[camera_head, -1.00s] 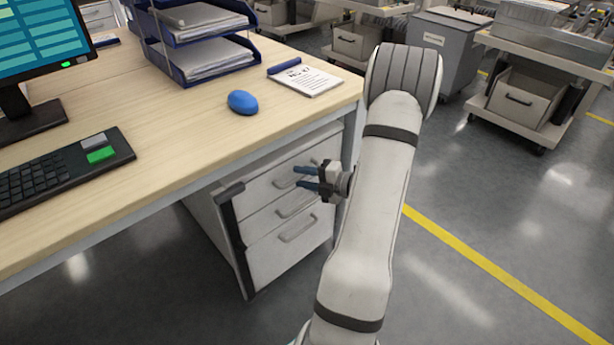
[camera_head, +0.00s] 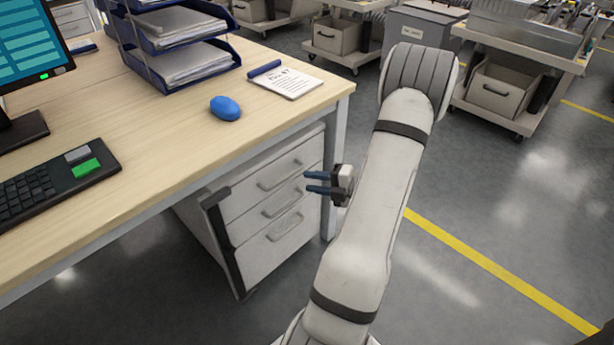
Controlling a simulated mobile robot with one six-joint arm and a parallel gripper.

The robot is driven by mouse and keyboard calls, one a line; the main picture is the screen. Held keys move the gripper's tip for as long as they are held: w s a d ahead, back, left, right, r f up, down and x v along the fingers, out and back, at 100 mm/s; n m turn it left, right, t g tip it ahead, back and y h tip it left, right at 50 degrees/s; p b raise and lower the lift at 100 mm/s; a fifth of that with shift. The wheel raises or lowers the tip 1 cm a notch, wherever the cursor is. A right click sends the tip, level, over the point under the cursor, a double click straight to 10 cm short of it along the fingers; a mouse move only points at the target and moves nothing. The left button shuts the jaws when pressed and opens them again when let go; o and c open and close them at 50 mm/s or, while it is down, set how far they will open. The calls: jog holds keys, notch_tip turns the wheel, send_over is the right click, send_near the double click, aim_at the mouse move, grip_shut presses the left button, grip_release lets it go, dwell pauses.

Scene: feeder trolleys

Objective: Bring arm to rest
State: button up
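My gripper (camera_head: 317,182) shows left of my arm, in front of the drawer cabinet and below the level of the desk top. Its two blue-grey fingers point left and stand apart, with nothing between them. My arm is folded, with its elbow raised at the upper right of the gripper. Part of the gripper's wrist is hidden behind my forearm.
The desk (camera_head: 180,150) holds a blue mouse (camera_head: 226,108), a keyboard (camera_head: 60,172), a notepad (camera_head: 290,82), paper trays (camera_head: 190,62) and a monitor (camera_head: 30,45). A drawer cabinet (camera_head: 240,240) stands beneath. Trolleys (camera_head: 500,90) stand behind. Floor at right is clear, with a yellow line (camera_head: 480,262).

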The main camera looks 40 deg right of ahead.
jog(key=s+a+r+n+g+y+p, duration=0.2)
jog(key=a+r+n+g+p, duration=1.05)
jog(key=a+r+n, duration=1)
jog(key=s+a+r+n+h+p, duration=0.2)
jog(key=r+n+h+p, duration=0.1)
jog(key=r+n+p, duration=0.2)
jog(key=s+a+r+n+h+p, duration=0.2)
jog(key=r+n+p, duration=0.4)
jog(key=r+n, duration=0.4)
jog(key=s+a+r+n+h+p, duration=0.2)
jog(key=s+r+n+h+p, duration=0.2)
jog(key=n, duration=0.8)
jog(key=shift+s+a+r+t+p, duration=0.15)
jog(key=shift+a+r+t+p, duration=0.3)
jog(key=shift+r+p, duration=1)
jog(key=shift+r+b, duration=0.4)
